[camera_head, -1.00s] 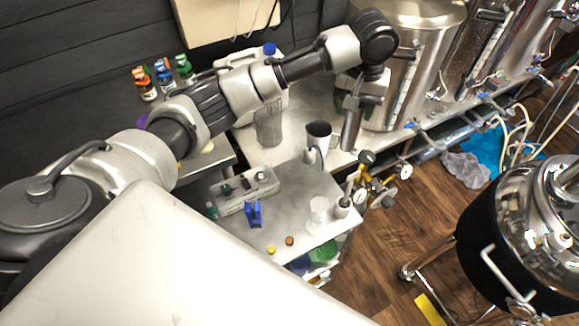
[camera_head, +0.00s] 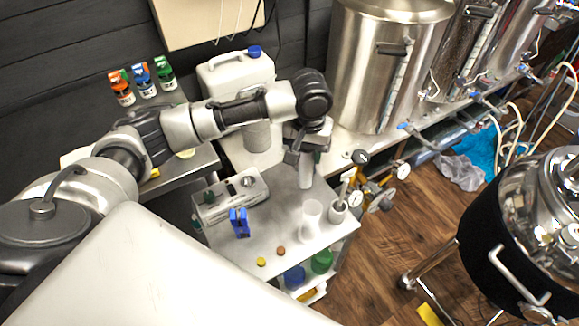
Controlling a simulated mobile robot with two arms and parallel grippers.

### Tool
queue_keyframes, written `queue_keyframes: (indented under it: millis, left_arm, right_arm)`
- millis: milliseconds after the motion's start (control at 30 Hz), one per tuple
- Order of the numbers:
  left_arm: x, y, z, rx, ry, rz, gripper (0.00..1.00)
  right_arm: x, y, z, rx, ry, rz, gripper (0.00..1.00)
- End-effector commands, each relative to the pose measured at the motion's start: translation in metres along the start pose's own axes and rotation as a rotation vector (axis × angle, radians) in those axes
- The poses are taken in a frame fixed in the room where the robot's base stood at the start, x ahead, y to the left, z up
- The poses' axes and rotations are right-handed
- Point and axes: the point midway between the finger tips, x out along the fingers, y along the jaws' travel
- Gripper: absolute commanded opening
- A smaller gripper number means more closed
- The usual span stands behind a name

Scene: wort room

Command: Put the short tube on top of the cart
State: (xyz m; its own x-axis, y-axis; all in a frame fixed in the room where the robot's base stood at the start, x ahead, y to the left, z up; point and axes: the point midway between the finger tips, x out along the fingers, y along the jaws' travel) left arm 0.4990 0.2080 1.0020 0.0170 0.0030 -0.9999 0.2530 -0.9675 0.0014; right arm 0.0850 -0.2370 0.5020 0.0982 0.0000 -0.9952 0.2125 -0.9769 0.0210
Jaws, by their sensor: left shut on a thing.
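My left gripper (camera_head: 305,150) points down, shut on the short tube (camera_head: 306,173), a grey metal cylinder held roughly upright. The tube shows over the back part of the cart (camera_head: 270,235), a small metal cart with a flat grey top. I cannot tell how much gap there is between the tube's lower end and the cart top. The gripper's fingertips are partly hidden by its own body. My right gripper is not in view.
The cart top bears a grey box (camera_head: 230,197), a blue clamp-like thing (camera_head: 239,223), a clear beaker (camera_head: 311,214), a small container (camera_head: 338,210), and yellow (camera_head: 261,262) and brown (camera_head: 281,251) caps. A white jug (camera_head: 237,77) and steel tank (camera_head: 385,60) stand behind.

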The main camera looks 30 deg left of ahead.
Motion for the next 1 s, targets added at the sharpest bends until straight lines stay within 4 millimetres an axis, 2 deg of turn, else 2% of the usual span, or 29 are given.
queue_keyframes:
  millis: [33, 200, 333, 600, 967, 1000]
  left_arm:
    - [0.004, -0.01, 0.007, -0.001, -0.002, -0.005, 0.09]
    - [0.018, -0.026, 0.019, 0.0, -0.001, -0.001, 0.09]
    - [0.026, -0.029, 0.022, 0.001, -0.002, -0.001, 0.09]
    - [0.06, -0.029, 0.022, 0.002, 0.0, -0.001, 0.09]
    - [0.064, -0.029, 0.022, 0.002, 0.0, 0.0, 0.09]
    - [0.064, -0.029, 0.022, 0.002, 0.001, 0.0, 0.5]
  right_arm:
    - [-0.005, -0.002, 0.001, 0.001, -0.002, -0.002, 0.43]
    - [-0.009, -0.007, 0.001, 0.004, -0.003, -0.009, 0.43]
    - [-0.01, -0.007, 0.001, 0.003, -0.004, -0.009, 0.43]
    - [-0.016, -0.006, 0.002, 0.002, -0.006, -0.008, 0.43]
    - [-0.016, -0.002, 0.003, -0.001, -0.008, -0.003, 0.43]
    - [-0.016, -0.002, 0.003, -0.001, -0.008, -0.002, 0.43]
